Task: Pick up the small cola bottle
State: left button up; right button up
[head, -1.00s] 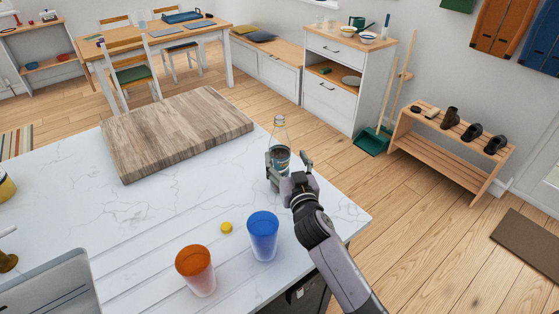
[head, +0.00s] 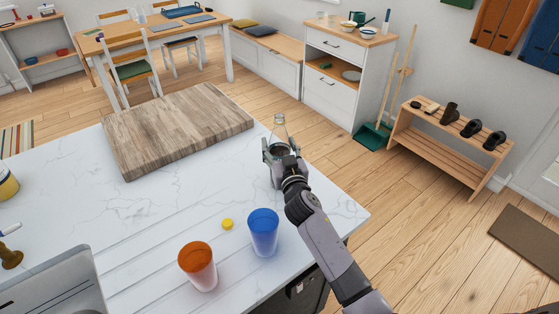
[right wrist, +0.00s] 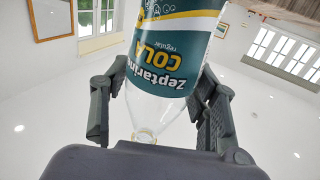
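The small cola bottle (head: 280,128) is clear, with a dark label, and stands upright near the right edge of the white marble counter (head: 185,205). My right gripper (head: 281,149) is at the bottle, with one finger on each side. The gripper hides the bottle's lower part in the head view. My left gripper is not in view.
A thick wooden board (head: 178,130) lies left of the bottle.

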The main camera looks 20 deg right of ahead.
grip_shut()
dwell(0.5)
